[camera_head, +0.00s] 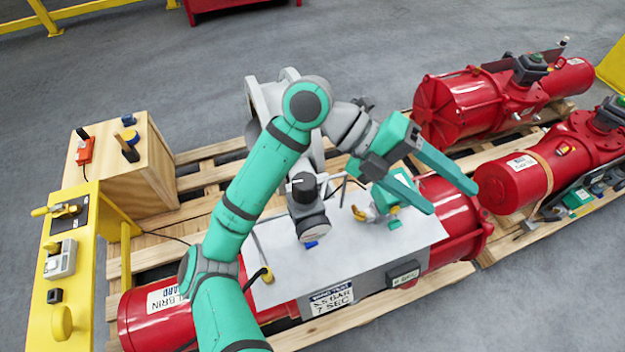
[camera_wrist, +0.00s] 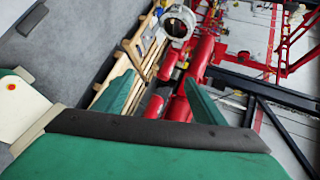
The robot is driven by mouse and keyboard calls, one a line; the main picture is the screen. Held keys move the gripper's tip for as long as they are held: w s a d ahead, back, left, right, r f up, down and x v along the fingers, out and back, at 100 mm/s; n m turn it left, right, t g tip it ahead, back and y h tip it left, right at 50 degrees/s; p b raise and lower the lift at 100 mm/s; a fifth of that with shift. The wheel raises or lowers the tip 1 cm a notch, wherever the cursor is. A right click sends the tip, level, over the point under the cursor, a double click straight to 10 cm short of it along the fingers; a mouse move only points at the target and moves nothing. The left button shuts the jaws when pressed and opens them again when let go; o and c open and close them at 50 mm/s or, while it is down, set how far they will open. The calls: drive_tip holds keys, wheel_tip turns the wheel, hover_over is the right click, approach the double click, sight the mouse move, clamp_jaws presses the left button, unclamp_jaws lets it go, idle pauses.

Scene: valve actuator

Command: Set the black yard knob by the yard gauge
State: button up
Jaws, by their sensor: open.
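A black knob-like cap (camera_head: 304,187) stands upright on a grey cylinder on the white-topped panel; I take it for the black yard knob, but cannot be sure. A round grey face (camera_head: 313,229) just below it may be the yard gauge; its reading is too small to make out. A sign (camera_head: 332,299) on the panel's front seems to read 5.5 BAR, 7 SEC. My gripper (camera_head: 450,198) is open and empty, in the air right of the cap and above the red cylinder. In the wrist view its two green fingers (camera_wrist: 160,80) are spread, with nothing between them.
A green-topped device (camera_head: 395,188) with a brass fitting (camera_head: 372,213) sits on the panel's right part. Red actuators (camera_head: 462,108) lie on wooden pallets at right. A yellow bench (camera_head: 68,268) with controls and a wooden box (camera_head: 150,170) stand at left.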

drive_tip(key=w+a+f+n+t+y, duration=0.35)
drive_tip(key=w+a+y, duration=0.3)
drive_tip(key=a, duration=0.35)
drive_tip(key=n+t+y, duration=0.3)
drive_tip(key=y, duration=0.2)
hover_over(304, 180)
drive_tip(key=shift+r+g, duration=0.25)
drive_tip(key=shift+r, duration=0.05)
wheel_tip(304, 180, down, 11)
drive_tip(key=shift+r, duration=0.2)
drive_tip(key=c, duration=1.1)
